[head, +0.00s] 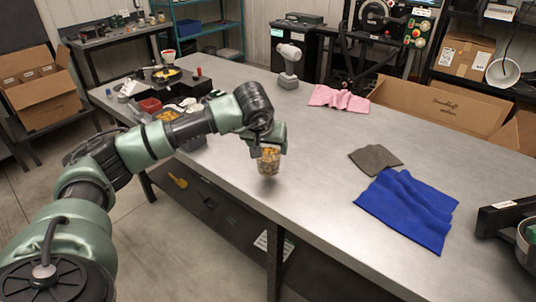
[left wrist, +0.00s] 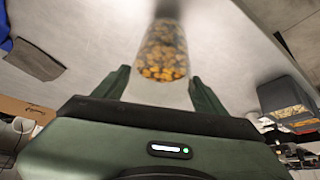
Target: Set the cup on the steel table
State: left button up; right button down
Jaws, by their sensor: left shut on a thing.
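My left gripper (head: 268,149) is shut on a clear cup (head: 268,162) filled with orange-brown seeds or kernels. The cup hangs below the fingers near the front edge of the steel table (head: 310,155). A shadow shows by its base, and I cannot tell if the base touches the top. In the left wrist view the cup (left wrist: 162,55) stands between the two fingers (left wrist: 158,88), with the pale table top behind it. My right gripper is not in view.
A blue cloth (head: 408,208), a grey cloth (head: 375,159) and a pink cloth (head: 338,98) lie to the right and back. A grey drill-like tool (head: 289,62) stands at the back. Bins and a seed machine (head: 165,78) fill the left end. The table middle is clear.

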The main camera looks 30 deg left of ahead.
pick_arm(q)
notch_tip(320, 180, down, 3)
jog(key=shift+r, duration=0.1)
jog(key=shift+a+f, duration=0.1)
jog(key=shift+f, duration=0.15)
jog(key=o, duration=1.5)
jog(key=shift+o, duration=0.2)
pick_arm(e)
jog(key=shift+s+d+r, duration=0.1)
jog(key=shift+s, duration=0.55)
pick_arm(q)
jog(key=shift+r, duration=0.15)
jog(key=b+v, duration=0.1)
jog(key=v, duration=1.1)
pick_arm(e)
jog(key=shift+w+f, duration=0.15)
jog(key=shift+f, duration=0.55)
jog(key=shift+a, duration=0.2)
